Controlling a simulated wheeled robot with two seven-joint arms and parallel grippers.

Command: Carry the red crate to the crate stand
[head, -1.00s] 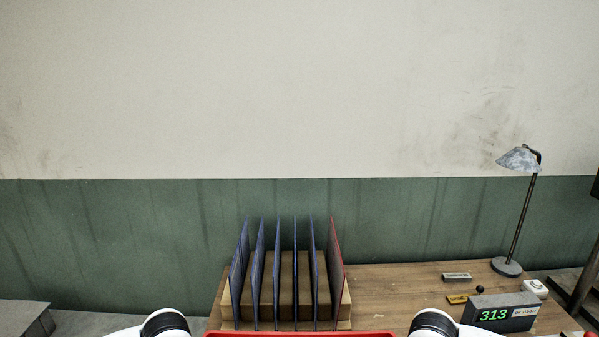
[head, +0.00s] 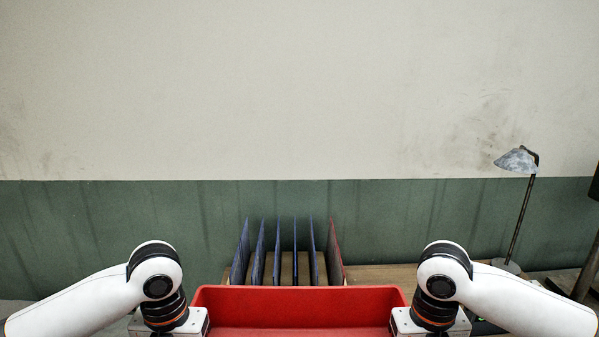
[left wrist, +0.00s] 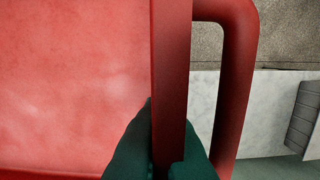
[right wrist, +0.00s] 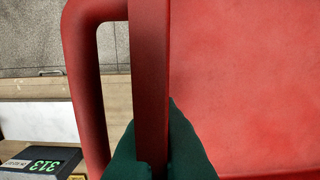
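The red crate (head: 300,300) is at the bottom middle of the head view, held between my two arms, with its lower part cut off by the frame. In the left wrist view my left gripper (left wrist: 160,150) has its dark fingers on both sides of the crate's wall (left wrist: 171,70), beside a loop handle. In the right wrist view my right gripper (right wrist: 160,150) has its fingers on both sides of the opposite wall (right wrist: 150,70). The part of the crate's inside that shows is bare. The crate stand is not recognisable in these frames.
A wooden table (head: 385,273) stands behind the crate, with a rack of several upright blue boards and one red board (head: 335,255). A lamp (head: 518,160) stands at its right. A display box reading 313 (right wrist: 40,160) shows in the right wrist view.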

